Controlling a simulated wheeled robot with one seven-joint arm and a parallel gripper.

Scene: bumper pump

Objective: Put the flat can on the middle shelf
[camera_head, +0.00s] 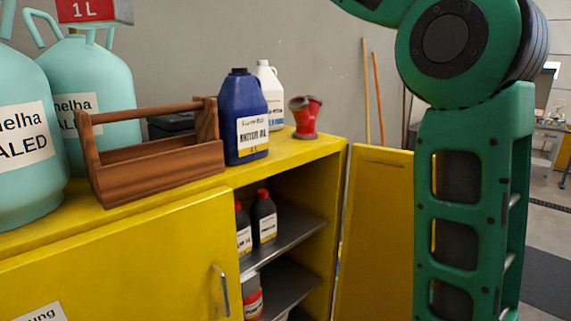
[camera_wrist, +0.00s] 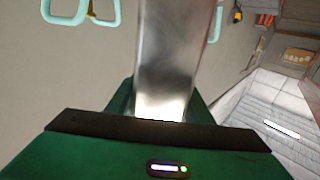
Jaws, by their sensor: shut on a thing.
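My gripper (camera_wrist: 160,120) is shut on a shiny metal flat can (camera_wrist: 166,55), which fills the middle of the wrist view. The gripper is outside the head view. A red block marked 1 L with a pale lower edge (camera_head: 95,11) shows at the top left of the head view, above the teal tanks; it may be the held can, but I cannot be sure. The yellow cabinet (camera_head: 130,245) has its right compartment open. A grey shelf (camera_head: 297,231) inside carries two dark red-capped bottles (camera_head: 264,218) at its left; its right part looks bare.
A lower shelf (camera_head: 290,287) holds a red-labelled container (camera_head: 252,297). On the cabinet top are teal tanks (camera_head: 30,135), a wooden toolbox (camera_head: 160,163), a blue oil jug (camera_head: 246,118), a white jug (camera_head: 270,82) and a red part (camera_head: 305,118). The open door (camera_head: 375,235) stands right.

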